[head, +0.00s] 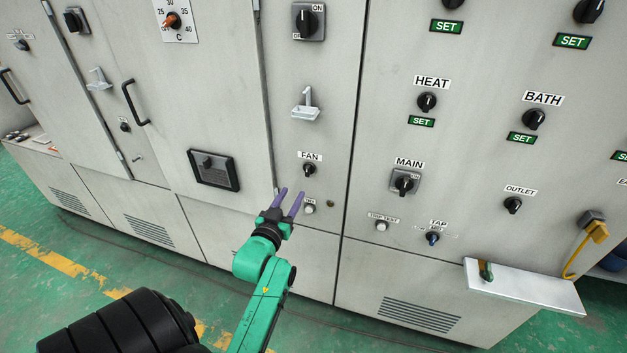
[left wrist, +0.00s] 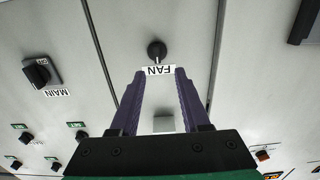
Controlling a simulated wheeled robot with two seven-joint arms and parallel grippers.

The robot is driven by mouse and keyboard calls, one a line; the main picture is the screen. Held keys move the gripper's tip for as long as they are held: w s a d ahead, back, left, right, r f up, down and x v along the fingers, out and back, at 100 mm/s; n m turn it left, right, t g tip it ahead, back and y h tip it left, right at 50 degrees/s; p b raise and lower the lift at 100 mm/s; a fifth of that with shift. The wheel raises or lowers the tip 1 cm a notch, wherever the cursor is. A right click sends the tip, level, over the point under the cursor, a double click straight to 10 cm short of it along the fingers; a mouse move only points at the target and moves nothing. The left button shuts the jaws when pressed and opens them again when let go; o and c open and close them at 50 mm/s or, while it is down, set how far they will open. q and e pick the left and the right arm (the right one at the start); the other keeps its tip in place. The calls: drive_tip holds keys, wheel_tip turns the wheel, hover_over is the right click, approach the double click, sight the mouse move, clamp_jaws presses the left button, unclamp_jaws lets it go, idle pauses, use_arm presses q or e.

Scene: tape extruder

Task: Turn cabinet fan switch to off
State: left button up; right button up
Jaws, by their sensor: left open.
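The fan switch is a small black round knob (head: 309,170) under a white FAN label (head: 310,156) on the grey cabinet front. In the left wrist view the picture is upside down, with the knob (left wrist: 156,50) just beyond my fingertips and a light mark on its label side. My left gripper (head: 290,191) has two purple fingers, open and empty. In the head view it is below and left of the knob. In the left wrist view the fingers (left wrist: 159,71) flank the FAN label, and the knob is not between them. My right gripper is out of view.
A white button (head: 309,208) sits below the fan knob. A grey latch handle (head: 306,106) sticks out above it. The MAIN switch (head: 403,183) is to the right, and a dark framed panel (head: 213,170) is to the left. A metal shelf (head: 525,288) juts out at lower right.

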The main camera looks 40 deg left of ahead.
sight(306, 172)
use_arm(q)
drive_tip(key=x, duration=0.9)
drive_tip(key=shift+w+d+r+p, duration=0.2)
drive_tip(key=shift+w+r+p, duration=0.05)
drive_tip(key=shift+p, duration=0.05)
drive_tip(key=shift+w+a+f, duration=0.1)
drive_tip(key=shift+w+a, duration=0.1)
drive_tip(key=shift+w, duration=0.1)
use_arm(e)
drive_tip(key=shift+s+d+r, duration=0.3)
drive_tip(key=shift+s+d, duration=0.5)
